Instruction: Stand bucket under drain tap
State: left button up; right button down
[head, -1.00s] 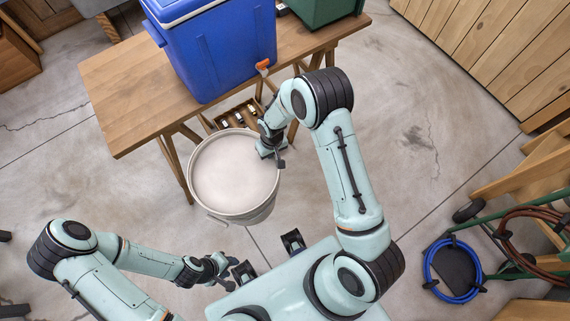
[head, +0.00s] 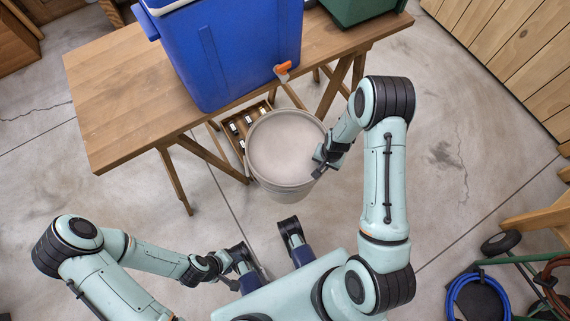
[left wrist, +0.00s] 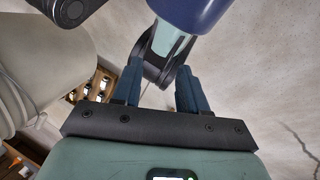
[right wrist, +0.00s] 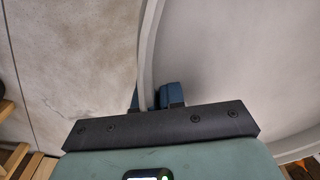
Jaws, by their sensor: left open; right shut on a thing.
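The pale grey bucket (head: 285,150) hangs upright in front of the wooden table, its open top facing up. My right gripper (head: 322,165) is shut on the bucket's right rim; the right wrist view shows the rim (right wrist: 150,50) between its fingers. The blue cooler (head: 235,50) stands on the table, with the orange drain tap (head: 283,70) low on its front. The tap is just beyond the bucket's far rim in the head view. My left gripper (head: 236,270) is open and empty, low at the left near my base; the left wrist view shows its spread fingers (left wrist: 155,88).
The wooden table (head: 120,100) has trestle legs beside the bucket. A crate with bottles (head: 236,124) sits below the table edge. A green container (head: 365,8) stands right of the cooler. A cart with a blue hose (head: 478,295) is at lower right. The floor between is open.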

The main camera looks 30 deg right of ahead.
pick_arm(q)
jog(key=w+a+f+t+y+b, duration=0.1)
jog(key=w+a+f+t+b, duration=0.1)
jog(key=w+a+f+b, duration=0.2)
jog(key=w+f+b, duration=0.1)
jog(key=w+f, duration=0.2)
jog(key=w, duration=0.2)
jog(key=shift+f+n+t+b, duration=0.15)
jog(key=shift+n+t+b, duration=0.15)
jog(key=shift+t+b, duration=0.1)
pick_arm(e)
notch_tip(320, 180, down, 21)
jog(key=d, duration=0.1)
jog(key=shift+w+m, duration=0.15)
jog(key=shift+m, duration=0.25)
pick_arm(q)
jog(key=shift+w, duration=0.15)
pick_arm(e)
jog(key=shift+f, duration=0.1)
jog(key=c, duration=1.4)
grip_release()
jog(key=shift+o, duration=0.8)
pick_arm(q)
jog(key=shift+w+f, duration=0.1)
